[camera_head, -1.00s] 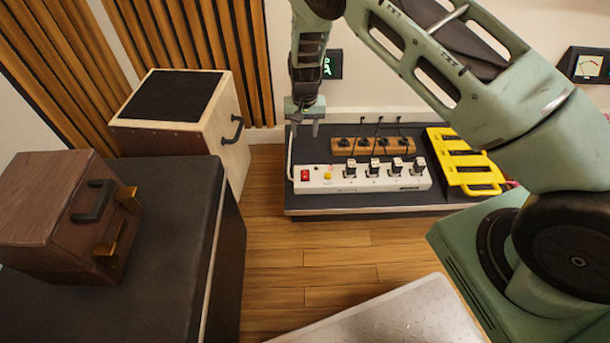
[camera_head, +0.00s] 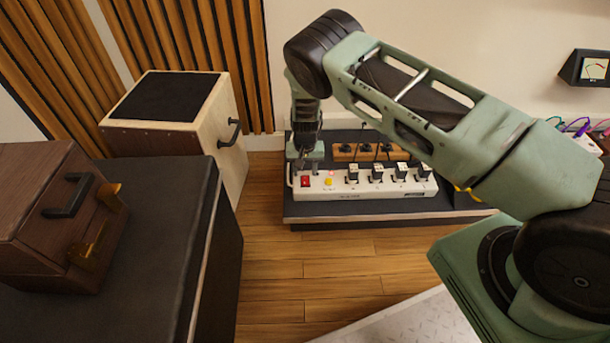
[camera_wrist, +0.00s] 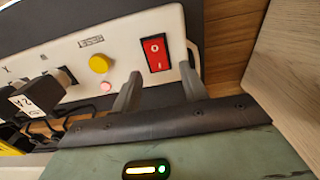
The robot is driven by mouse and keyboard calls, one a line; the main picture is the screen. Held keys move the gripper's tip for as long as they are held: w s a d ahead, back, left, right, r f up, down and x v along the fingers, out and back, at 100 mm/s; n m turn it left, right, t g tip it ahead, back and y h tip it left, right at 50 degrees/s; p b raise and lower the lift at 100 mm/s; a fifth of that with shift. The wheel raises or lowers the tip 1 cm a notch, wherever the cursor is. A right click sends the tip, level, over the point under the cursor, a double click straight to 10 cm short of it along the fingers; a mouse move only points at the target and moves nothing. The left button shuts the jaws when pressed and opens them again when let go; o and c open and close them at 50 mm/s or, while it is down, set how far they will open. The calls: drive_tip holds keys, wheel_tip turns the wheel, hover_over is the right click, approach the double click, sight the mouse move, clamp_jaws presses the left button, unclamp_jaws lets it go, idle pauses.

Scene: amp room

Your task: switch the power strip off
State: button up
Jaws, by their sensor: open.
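The white power strip (camera_head: 370,203) lies on a low dark platform, with several black plugs in it. Its red rocker switch (camera_head: 305,181) is at the left end and shows larger in the wrist view (camera_wrist: 155,53), marked with a ring and a bar. I cannot tell which side is pressed. A small red light (camera_wrist: 106,87) glows beside the yellow button (camera_wrist: 99,64). My gripper (camera_head: 305,165) is over the strip's left end. In the wrist view its open fingers (camera_wrist: 160,76) are empty, their tips on either side of the switch's lower end; contact cannot be told.
A wooden socket block (camera_head: 345,153) with black cords stands behind the strip. A wooden box with a black top (camera_head: 165,97) is close on the left. A dark case (camera_head: 115,225) carrying a brown box (camera_head: 35,215) stands nearer. The wood floor (camera_head: 300,260) in front is clear.

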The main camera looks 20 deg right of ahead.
drive_tip(key=shift+f, duration=0.65)
clamp_jaws()
